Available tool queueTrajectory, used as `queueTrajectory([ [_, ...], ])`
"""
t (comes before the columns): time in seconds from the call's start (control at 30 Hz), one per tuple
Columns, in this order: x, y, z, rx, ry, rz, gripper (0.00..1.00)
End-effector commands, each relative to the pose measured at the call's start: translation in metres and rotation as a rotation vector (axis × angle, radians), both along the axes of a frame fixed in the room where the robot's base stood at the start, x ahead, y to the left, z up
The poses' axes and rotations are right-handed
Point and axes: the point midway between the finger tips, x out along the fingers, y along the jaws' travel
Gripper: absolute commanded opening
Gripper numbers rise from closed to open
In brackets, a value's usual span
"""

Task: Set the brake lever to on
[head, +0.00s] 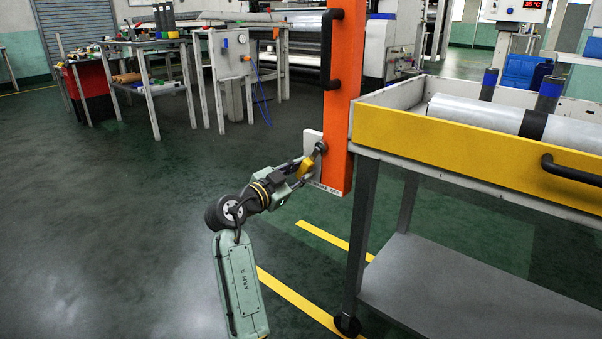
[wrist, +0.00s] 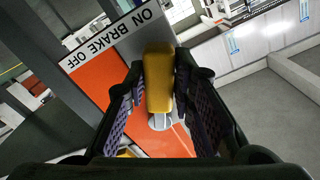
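The brake lever has a yellow grip (wrist: 159,80) and a round pale pivot (wrist: 159,122) on an orange post (head: 341,110). In the wrist view its label plate (wrist: 105,38) reads ON, BRAKE, OFF, and the grip points toward the ON end. In the head view the lever (head: 308,166) slants down and left from its pivot. My gripper (wrist: 160,85) has one finger on each side of the yellow grip, with the fingertips close against it. It appears shut on the grip. It also shows in the head view (head: 302,172).
A yellow-edged cart (head: 470,150) with a silver roll (head: 490,115) stands right of the post, with a grey lower shelf (head: 470,290). A black handle (head: 328,50) sits higher on the post. Workbenches (head: 150,45) stand behind left. The floor at left is clear.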

Motion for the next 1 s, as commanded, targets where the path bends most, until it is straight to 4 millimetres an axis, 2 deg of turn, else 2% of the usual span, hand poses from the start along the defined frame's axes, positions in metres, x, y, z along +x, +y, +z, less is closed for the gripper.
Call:
queueTrajectory([
  [0.3,0.001,0.002,0.001,-0.002,-0.001,0.006,0.42],
  [0.63,-0.003,0.004,0.001,-0.002,-0.001,0.004,0.42],
  [0.77,-0.015,0.014,0.000,-0.003,-0.001,0.007,0.42],
  [1.0,-0.057,0.044,0.000,-0.001,-0.002,0.007,0.42],
])
